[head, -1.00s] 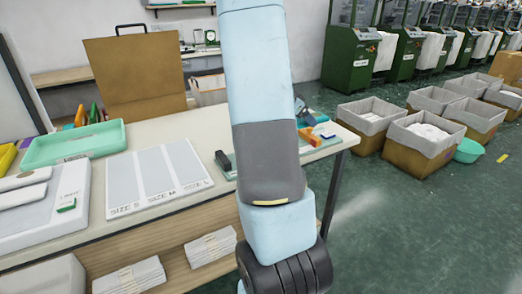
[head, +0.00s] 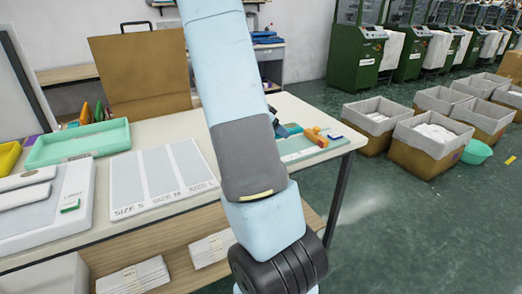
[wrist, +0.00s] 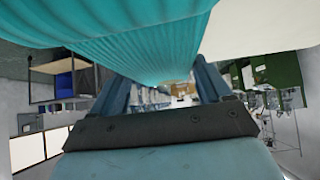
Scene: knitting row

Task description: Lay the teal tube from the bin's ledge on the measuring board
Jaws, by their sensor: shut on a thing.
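In the wrist view my gripper (wrist: 163,82) is shut on the teal tube (wrist: 130,35), a ribbed knitted cloth that fills much of the top of the view and hides the fingertips. The measuring board (head: 161,180) lies flat on the table, white with grey panels marked SIZE S, SIZE M and SIZE L. It looks bare. My arm passes just right of it in the picture.
A green tray (head: 80,147) stands behind and left of the board, and a white scale-like device (head: 40,222) is to its left. Small tools lie on a mat (head: 300,150) at the table's right end. Lined bins (head: 428,145) stand on the floor at the right.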

